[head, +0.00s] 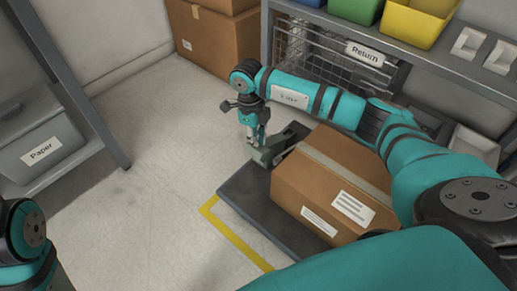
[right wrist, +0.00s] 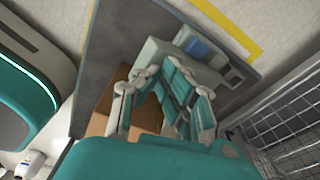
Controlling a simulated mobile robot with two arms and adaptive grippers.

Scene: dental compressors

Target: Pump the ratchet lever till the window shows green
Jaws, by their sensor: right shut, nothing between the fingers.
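A grey ratchet device (head: 276,152) sits at the far end of a dark platform, beside a cardboard box. In the right wrist view the device (right wrist: 172,52) is pale grey with a blue patch on top. I cannot make out a separate lever or a green window. My right gripper (head: 256,140) points down at the left end of the device, very close to it; touching or apart, I cannot tell. It is shut and empty, and its fingers (right wrist: 176,84) overlap the device in the wrist view. My left gripper is out of view.
The taped cardboard box (head: 330,180) stands on the dark platform (head: 240,196), under my right arm. Yellow floor tape (head: 234,238) edges it. A wire basket (head: 308,52) and a shelf with bins (head: 415,20) stand behind. A grey Paper bin (head: 40,145) is left. Floor between is clear.

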